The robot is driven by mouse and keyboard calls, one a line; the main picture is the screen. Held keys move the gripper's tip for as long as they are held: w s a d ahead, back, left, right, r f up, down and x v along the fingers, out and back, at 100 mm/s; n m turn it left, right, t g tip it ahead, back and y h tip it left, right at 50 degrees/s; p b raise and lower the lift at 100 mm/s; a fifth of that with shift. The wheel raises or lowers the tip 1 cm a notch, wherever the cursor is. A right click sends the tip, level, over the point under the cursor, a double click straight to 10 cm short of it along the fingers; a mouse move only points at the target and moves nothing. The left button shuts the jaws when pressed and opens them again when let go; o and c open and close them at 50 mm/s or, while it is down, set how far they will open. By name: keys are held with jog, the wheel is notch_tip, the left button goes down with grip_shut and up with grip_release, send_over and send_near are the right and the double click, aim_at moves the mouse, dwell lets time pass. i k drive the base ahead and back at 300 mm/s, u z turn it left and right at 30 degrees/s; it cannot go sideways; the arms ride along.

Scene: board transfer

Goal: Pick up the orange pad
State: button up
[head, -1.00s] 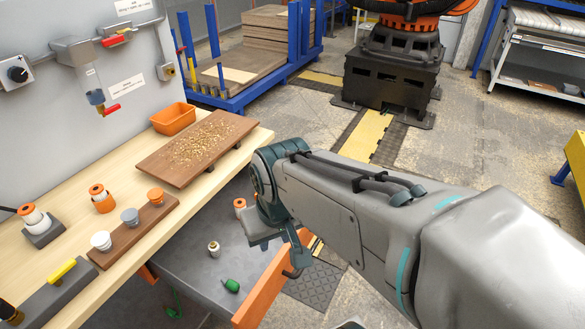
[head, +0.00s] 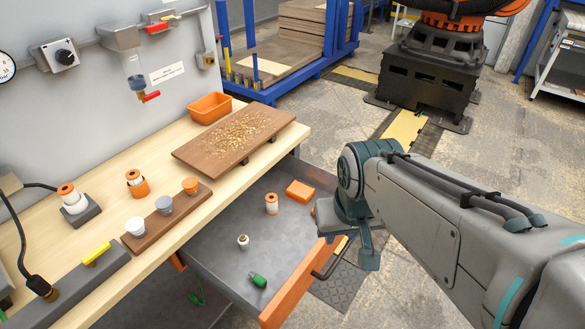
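An orange pad (head: 300,191), a small rectangular block, lies in the open grey drawer (head: 215,245) near its back right. It is close to a white-and-orange canister (head: 271,204) but apart from it. My gripper (head: 345,235) hangs at the end of my arm, over the right side of the drawer, to the right of and nearer than the pad. The gripper is seen from behind and its fingertips are not clear. I see nothing held in it.
The drawer also holds a small white bottle (head: 243,241) and a green item (head: 258,280). Its orange front (head: 285,300) has a dark handle. The workbench (head: 240,185) above carries a board with wood chips (head: 215,160), an orange bin (head: 210,107) and cups.

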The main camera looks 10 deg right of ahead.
aim_at(299, 192)
jog(key=k, duration=0.5)
jog(key=z, duration=1)
jog(key=i, duration=0.7)
jog(key=u, duration=1.35)
